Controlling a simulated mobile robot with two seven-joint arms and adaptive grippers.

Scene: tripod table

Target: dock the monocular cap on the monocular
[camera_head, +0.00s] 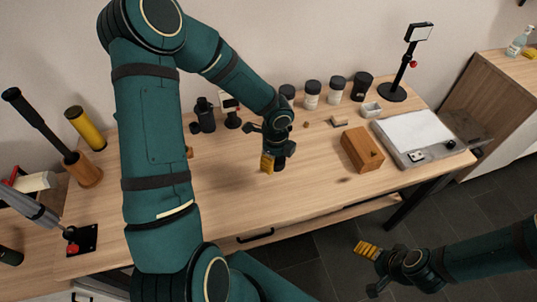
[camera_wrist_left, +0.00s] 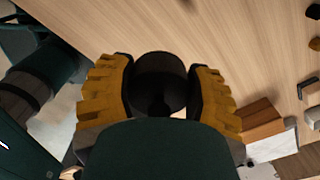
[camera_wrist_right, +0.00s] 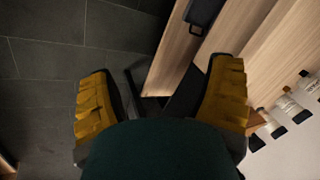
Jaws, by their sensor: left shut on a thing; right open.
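My left gripper (camera_head: 274,162) hangs over the middle of the table, shut on a black round thing. In the left wrist view this black round thing (camera_wrist_left: 160,80) sits between both yellow finger pads and has a dark, hollow-looking middle. I cannot tell for sure whether it is the monocular cap or the monocular. A black upright piece (camera_head: 204,114), perhaps the monocular, stands at the back left of the table with a small dark round part at its foot. My right gripper (camera_wrist_right: 162,105) is open and empty, over the floor beyond the table's front edge.
Several dark-lidded jars (camera_head: 312,95) line the back. A wooden block (camera_head: 362,150) and a grey-white board (camera_head: 415,135) are at the right. A lamp-like stand (camera_head: 392,92) is behind. The table (camera_head: 225,200) is clear at front middle.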

